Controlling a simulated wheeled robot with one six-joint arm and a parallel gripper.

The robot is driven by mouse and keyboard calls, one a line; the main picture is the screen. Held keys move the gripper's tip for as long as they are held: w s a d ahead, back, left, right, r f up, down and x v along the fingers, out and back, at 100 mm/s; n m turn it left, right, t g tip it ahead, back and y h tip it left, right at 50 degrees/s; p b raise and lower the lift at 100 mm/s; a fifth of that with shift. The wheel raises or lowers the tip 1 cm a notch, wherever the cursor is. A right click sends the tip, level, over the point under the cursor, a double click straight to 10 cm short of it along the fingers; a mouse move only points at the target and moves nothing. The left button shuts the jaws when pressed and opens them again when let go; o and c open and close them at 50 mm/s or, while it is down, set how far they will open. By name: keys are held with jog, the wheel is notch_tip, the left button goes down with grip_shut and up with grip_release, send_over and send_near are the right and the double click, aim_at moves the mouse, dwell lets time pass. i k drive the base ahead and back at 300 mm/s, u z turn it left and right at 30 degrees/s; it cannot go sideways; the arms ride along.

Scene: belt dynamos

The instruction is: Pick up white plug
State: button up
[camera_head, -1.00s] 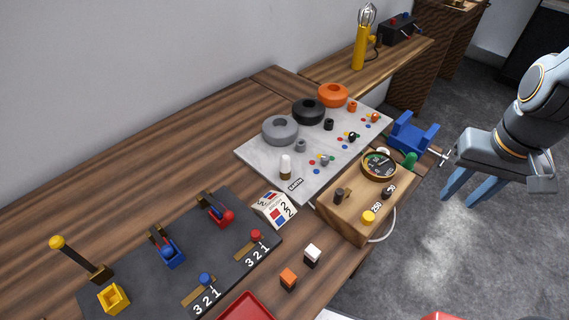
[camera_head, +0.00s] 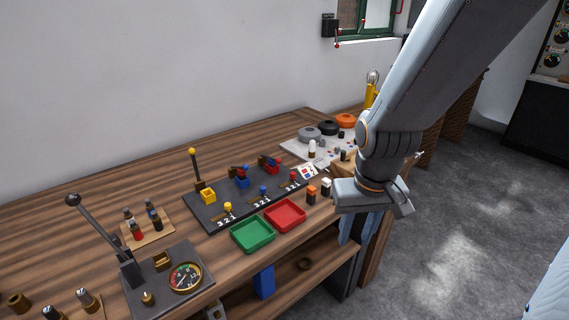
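The white plug (camera_head: 326,188), a small block with a white top and dark lower part, stands upright on the wooden bench near its front edge. An orange-topped plug (camera_head: 311,193) stands just left of it. My gripper (camera_head: 358,232) is in front of the bench, to the right of the white plug and apart from it. Its two blue fingers point down with a gap between them, and I see nothing held. My arm hides part of the bench's right end.
A red tray (camera_head: 285,216) and a green tray (camera_head: 252,235) lie left of the plugs. Behind them is a dark switch panel (camera_head: 222,212) with upright levers. A gauge panel (camera_head: 192,252) with a tall lever stands at the left front. Open floor lies right.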

aim_at(312, 144)
jog(key=z, duration=0.35)
jog(key=i, duration=0.8)
jog(key=u, duration=0.85)
jog(key=k, duration=0.6)
jog(key=z, duration=0.55)
jog(key=i, duration=1)
jog(key=u, duration=0.05)
